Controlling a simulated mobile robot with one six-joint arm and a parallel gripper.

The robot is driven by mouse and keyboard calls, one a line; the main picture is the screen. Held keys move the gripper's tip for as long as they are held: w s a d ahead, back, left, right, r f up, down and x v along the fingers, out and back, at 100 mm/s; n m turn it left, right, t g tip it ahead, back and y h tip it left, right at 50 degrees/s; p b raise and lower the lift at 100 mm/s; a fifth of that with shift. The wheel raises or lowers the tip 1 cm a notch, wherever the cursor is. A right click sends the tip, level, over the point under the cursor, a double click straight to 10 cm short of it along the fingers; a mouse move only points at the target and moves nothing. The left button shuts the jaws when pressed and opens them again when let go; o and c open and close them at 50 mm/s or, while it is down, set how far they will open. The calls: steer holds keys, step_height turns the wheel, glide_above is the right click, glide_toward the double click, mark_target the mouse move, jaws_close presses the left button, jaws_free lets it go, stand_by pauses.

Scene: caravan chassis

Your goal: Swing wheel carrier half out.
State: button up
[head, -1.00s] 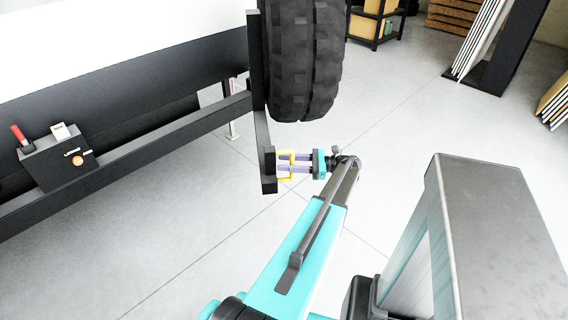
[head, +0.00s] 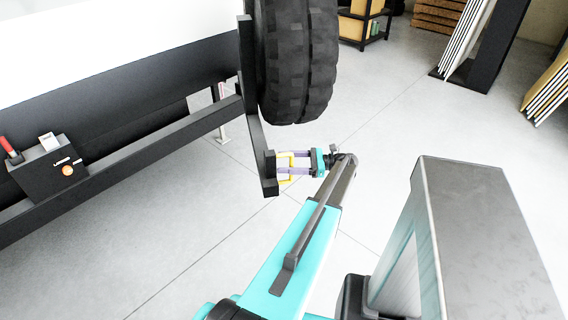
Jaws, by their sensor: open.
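The wheel carrier (head: 258,150) is a dark upright frame with a short foot at its lower end, standing out from the chassis rail. A large black spare tyre (head: 297,62) is mounted on its right side. A yellow handle (head: 285,179) sticks out to the right from the carrier's lower end. My gripper (head: 284,164) is at this handle, with its purple fingers on either side of part of it. The jaws are open. Whether the fingers touch the handle I cannot tell.
The black chassis rail (head: 120,164) runs along the left under the white body. A support leg (head: 221,122) stands behind. Shelving (head: 364,24) and a panel rack (head: 478,50) are at the back right. The floor between is clear.

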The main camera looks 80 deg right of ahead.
steer(key=shift+o, duration=0.3)
steer(key=shift+w+d+r+p, duration=0.1)
steer(key=shift+d+r+p, duration=0.25)
steer(key=shift+d+p, duration=0.1)
steer(key=shift+f, duration=0.1)
